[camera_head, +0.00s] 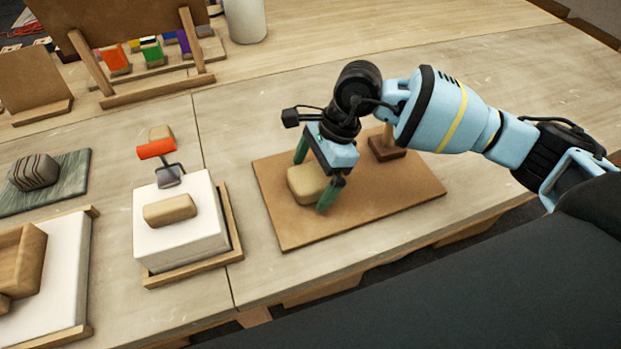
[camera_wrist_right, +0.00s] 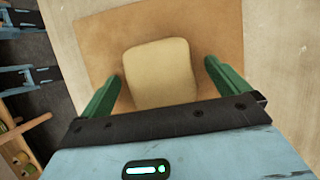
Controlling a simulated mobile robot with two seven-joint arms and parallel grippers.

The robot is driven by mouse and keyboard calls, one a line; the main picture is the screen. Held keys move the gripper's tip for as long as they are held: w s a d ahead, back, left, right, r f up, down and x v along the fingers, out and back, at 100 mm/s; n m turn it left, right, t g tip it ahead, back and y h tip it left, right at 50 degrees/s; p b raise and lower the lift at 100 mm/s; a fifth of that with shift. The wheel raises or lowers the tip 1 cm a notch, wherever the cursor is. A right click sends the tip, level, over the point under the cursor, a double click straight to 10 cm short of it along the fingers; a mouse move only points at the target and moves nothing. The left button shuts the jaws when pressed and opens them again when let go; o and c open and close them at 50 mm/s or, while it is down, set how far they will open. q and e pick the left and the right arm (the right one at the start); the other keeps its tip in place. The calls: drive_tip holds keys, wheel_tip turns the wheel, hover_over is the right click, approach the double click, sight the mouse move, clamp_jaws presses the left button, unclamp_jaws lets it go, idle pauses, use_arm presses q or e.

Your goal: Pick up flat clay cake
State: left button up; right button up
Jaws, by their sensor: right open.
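The flat clay cake (camera_head: 306,183), a tan rounded block, lies on the brown board (camera_head: 400,205) on the right part of the table. My right gripper (camera_head: 314,184) is above it, pointing down, with its green fingers on either side of the cake. In the right wrist view the cake (camera_wrist_right: 160,73) lies between the two open fingers (camera_wrist_right: 166,88), with a gap on both sides. Part of the cake is hidden behind the gripper in the head view. My left gripper is not in the head view.
A wooden block with an upright handle (camera_head: 388,147) stands on the board just right of my gripper. To the left, a white slab (camera_head: 190,245) carries a tan piece and an orange-handled tool (camera_head: 157,149). A dark striped block (camera_head: 35,172) sits at far left.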

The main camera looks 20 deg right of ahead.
sight(307, 180)
drive_tip(key=c, duration=1.2)
drive_tip(key=shift+c, duration=0.9)
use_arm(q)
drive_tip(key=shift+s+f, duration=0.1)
use_arm(e)
drive_tip(key=shift+r, duration=0.15)
drive_tip(key=shift+r, duration=0.2)
drive_tip(key=r, duration=0.1)
drive_tip(key=s+r, duration=0.1)
drive_tip(key=r, duration=0.1)
drive_tip(key=shift+a, duration=0.1)
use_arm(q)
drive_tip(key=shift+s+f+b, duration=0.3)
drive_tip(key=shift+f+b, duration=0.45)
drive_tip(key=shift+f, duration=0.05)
use_arm(e)
drive_tip(key=s+a+r, duration=0.1)
drive_tip(key=s+a, duration=0.1)
drive_tip(key=s, duration=1.2)
drive_tip(key=shift+s+a+r, duration=0.15)
drive_tip(key=shift+s+a, duration=0.2)
drive_tip(key=shift+a, duration=0.05)
